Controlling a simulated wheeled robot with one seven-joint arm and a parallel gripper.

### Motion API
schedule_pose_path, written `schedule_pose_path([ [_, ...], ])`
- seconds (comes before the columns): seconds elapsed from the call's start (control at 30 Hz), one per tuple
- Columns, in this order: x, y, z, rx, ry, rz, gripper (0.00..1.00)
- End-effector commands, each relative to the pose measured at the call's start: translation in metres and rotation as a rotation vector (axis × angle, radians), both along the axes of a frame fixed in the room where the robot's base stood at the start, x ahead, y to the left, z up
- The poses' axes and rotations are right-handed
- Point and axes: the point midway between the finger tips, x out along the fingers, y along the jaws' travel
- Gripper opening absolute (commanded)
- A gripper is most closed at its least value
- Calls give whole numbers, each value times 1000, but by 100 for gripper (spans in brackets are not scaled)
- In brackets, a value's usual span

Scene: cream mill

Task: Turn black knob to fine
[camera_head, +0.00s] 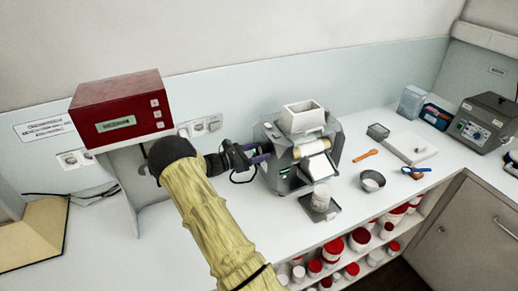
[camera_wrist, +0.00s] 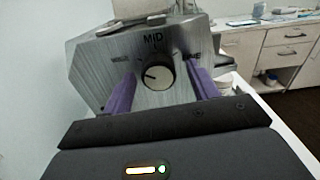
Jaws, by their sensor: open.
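The cream mill (camera_head: 302,117) is a grey metal machine with a white hopper on the bench in the head view. Its side panel (camera_wrist: 90,68) fills much of the wrist view. The black knob (camera_wrist: 160,72) sits on that panel, below the label MID (camera_wrist: 153,38). Its white pointer mark points left and slightly down. My gripper (camera_wrist: 161,76) is open, with one purple finger on each side of the knob. I cannot tell whether they touch it. In the head view my gripper (camera_head: 262,153) is at the mill's left side; the knob is hidden there.
A red box with a display (camera_head: 118,110) stands left of my arm. A jar (camera_head: 320,197) stands in front of the mill. Shelves below hold several red-lidded jars.

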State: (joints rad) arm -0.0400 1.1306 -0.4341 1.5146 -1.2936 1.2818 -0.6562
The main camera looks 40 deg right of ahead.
Motion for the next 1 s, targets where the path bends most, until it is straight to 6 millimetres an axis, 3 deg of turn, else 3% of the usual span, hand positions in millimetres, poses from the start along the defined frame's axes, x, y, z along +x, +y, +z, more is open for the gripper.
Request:
schedule_pose_path([
  [0.3, 1, -1, -1, 0, 0, 4, 59],
  [0.53, 0, -3, 0, 0, 0, 1, 15],
  [1.0, -1, -5, -1, -17, -60, -1, 15],
])
